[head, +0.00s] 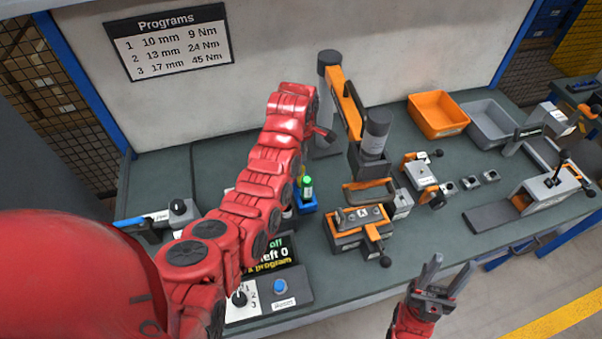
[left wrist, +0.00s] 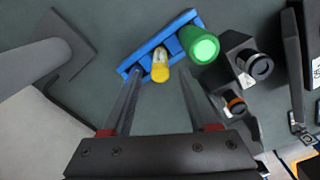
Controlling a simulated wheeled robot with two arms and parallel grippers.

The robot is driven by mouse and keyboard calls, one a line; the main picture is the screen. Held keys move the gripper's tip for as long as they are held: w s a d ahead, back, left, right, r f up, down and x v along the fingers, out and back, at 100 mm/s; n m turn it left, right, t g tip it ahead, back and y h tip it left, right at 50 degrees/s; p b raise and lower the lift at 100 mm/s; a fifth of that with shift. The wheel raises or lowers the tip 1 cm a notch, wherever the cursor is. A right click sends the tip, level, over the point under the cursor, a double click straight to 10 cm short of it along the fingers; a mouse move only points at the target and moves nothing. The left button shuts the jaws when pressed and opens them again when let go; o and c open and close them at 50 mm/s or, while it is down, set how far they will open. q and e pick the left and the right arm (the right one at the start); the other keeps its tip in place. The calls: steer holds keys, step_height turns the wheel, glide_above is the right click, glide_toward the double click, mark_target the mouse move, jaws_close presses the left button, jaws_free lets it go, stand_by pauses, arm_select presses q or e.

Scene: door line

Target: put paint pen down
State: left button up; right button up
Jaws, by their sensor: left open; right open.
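A blue holder (head: 306,204) stands on the green-grey bench, partly hidden behind my left arm in the head view. In the left wrist view the holder (left wrist: 132,64) carries a slim yellow pen (left wrist: 160,67), likely the paint pen, and a thicker green-capped cylinder (left wrist: 199,45) beside it. The green cap (head: 307,186) also shows in the head view. My left gripper (left wrist: 160,82) is open, its fingers on either side of the yellow pen with gaps; contact is not visible. In the head view my left arm hides its fingers. My right gripper (head: 447,272) is open and empty at the bench's front edge.
An orange-grey fixture (head: 358,226) stands right of the holder. A tall post with an orange arm (head: 345,105) stands behind. A control box (head: 278,290) is in front. An orange bin (head: 438,115) and grey bin (head: 490,123) stand at back right.

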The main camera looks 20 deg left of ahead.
arm_select(q)
step_height(320, 180, up, 6)
steer(key=p, duration=0.4)
steer(key=shift+s+r, duration=0.1)
